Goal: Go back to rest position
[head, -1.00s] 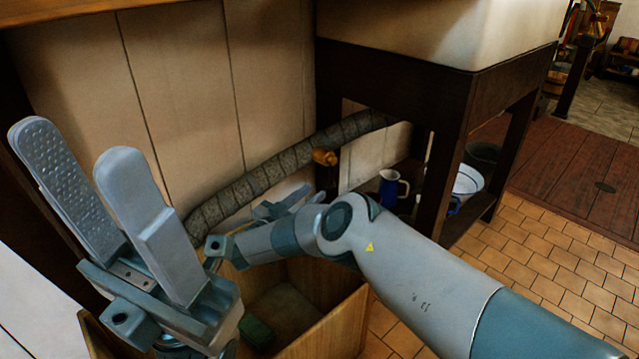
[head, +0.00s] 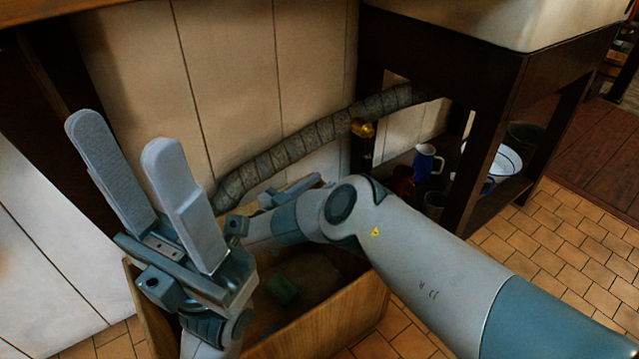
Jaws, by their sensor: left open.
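My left gripper (head: 127,131) is at the left of the head view, its two grey fingers pointing up and standing apart with nothing between them. My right arm comes in from the right and crosses the picture. My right gripper (head: 292,190) shows small and nearly edge-on behind that arm's wrist, over the back of an open wooden box (head: 330,325). Whether its fingers are apart is hard to see. Both grippers are near the box, the left one in front of its left side.
A green block (head: 283,290) lies in the box. A thick wrapped pipe (head: 290,150) with a brass tap (head: 362,128) runs along the wall. Under the sink stand a blue mug (head: 425,165) and a white basin (head: 505,163). Tiled floor (head: 540,245) at right is clear.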

